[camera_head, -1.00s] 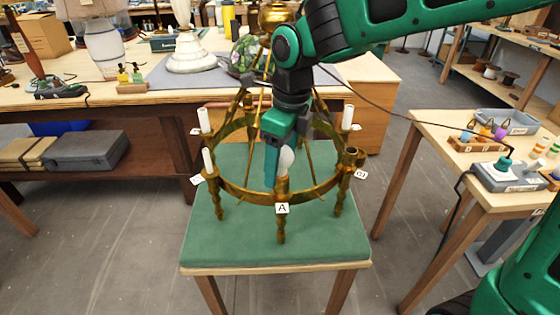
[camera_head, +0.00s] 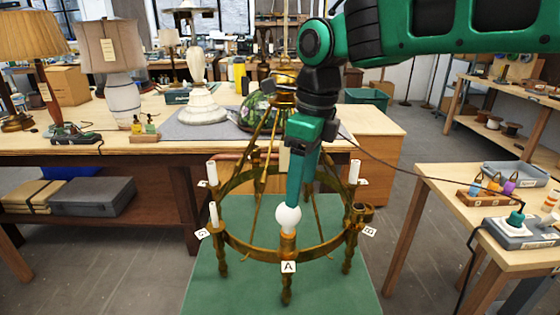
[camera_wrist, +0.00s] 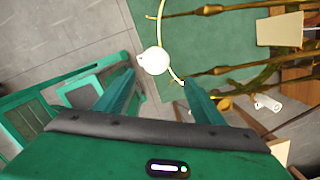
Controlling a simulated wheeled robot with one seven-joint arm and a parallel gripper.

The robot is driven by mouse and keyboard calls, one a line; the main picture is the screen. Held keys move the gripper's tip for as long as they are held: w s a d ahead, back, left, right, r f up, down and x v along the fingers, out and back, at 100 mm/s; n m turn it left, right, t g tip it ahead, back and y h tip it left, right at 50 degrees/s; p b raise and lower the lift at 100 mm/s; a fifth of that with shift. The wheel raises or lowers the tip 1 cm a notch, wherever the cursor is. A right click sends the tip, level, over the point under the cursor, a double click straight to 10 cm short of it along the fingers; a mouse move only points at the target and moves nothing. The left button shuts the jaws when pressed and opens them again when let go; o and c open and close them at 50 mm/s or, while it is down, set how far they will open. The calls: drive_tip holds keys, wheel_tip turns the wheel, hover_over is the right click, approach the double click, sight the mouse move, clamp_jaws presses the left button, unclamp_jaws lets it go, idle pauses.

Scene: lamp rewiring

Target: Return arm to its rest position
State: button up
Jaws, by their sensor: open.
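My gripper (camera_head: 298,203) is green and points down over the near side of a brass chandelier (camera_head: 250,246). Its two fingers (camera_wrist: 160,82) are spread in the wrist view with nothing between them. A round white bulb (camera_head: 288,218) sits upright at the near holder, tagged A (camera_head: 289,267). The bulb (camera_wrist: 152,61) shows just beyond the fingertips in the wrist view. My fingers overlap its top in the head view, and I cannot tell whether they touch it.
The chandelier stands on a green-topped table (camera_head: 330,292), with white candle sleeves (camera_head: 213,214) and brass struts around my gripper. A workbench (camera_head: 130,146) with lamps is behind. A side table (camera_head: 470,196) with trays stands at right. A dark cable crosses behind my arm.

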drive_tip(key=s+d+f+n, duration=0.2)
drive_tip(key=d+n, duration=0.1)
drive_tip(key=d, duration=0.4)
drive_tip(key=s+d+f+n+h, duration=0.1)
drive_tip(key=s+d+f+n, duration=0.15)
drive_tip(key=d, duration=0.55)
drive_tip(key=s+d+f+n, duration=0.1)
drive_tip(key=d+n, duration=0.2)
drive_tip(key=d, duration=0.4)
drive_tip(key=s+d+f+n, duration=0.4)
drive_tip(key=s+d, duration=0.1)
drive_tip(key=s, duration=0.2)
drive_tip(key=s+d+f+n, duration=0.3)
drive_tip(key=s+d, duration=0.3)
drive_tip(key=s, duration=0.2)
drive_tip(key=shift+d+f+n+g, duration=0.3)
drive_tip(key=shift+f+n, duration=0.05)
drive_tip(key=shift+n, duration=0.5)
